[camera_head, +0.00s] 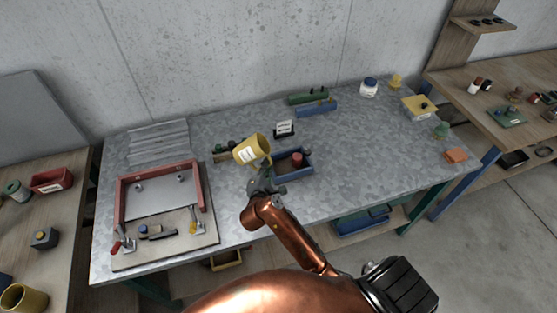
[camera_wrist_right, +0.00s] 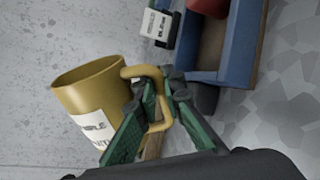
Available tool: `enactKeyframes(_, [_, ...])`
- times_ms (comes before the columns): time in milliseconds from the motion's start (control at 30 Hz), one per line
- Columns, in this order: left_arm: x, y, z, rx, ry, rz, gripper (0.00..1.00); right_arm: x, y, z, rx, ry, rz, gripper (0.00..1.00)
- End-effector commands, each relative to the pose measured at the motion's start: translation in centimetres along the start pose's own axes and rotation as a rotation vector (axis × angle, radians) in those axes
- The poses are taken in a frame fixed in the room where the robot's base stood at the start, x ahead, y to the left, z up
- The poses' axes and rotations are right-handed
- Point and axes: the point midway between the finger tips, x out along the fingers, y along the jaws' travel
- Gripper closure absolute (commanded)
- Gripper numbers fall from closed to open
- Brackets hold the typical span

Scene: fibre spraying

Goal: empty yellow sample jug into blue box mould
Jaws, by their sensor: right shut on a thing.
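The yellow sample jug (camera_head: 250,149) has a white label and is held above the table, tilted. It also shows in the wrist view (camera_wrist_right: 88,98), where its handle lies between my fingers. My right gripper (camera_head: 264,176) is shut on this handle; its green-padded fingers show in the wrist view (camera_wrist_right: 158,112). A blue open box (camera_head: 309,165), likely the mould, stands on the table just right of the jug, with a red cylinder (camera_head: 297,159) inside. The box also shows in the wrist view (camera_wrist_right: 243,40). The jug's contents are not visible. My left gripper is out of view.
A red-framed board (camera_head: 118,205) with clamps lies to the left. A small sign (camera_head: 284,128) stands behind the blue box. Long blue (camera_head: 316,109) and green (camera_head: 307,97) pieces lie at the back.

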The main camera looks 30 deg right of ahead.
Motion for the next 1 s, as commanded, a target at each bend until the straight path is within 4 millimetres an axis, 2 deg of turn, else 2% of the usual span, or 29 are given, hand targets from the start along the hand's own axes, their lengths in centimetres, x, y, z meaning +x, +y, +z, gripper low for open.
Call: enactKeyframes(1000, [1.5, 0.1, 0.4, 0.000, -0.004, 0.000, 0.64, 0.1, -0.3, -0.9, 0.133, 0.040, 0.015, 1.00])
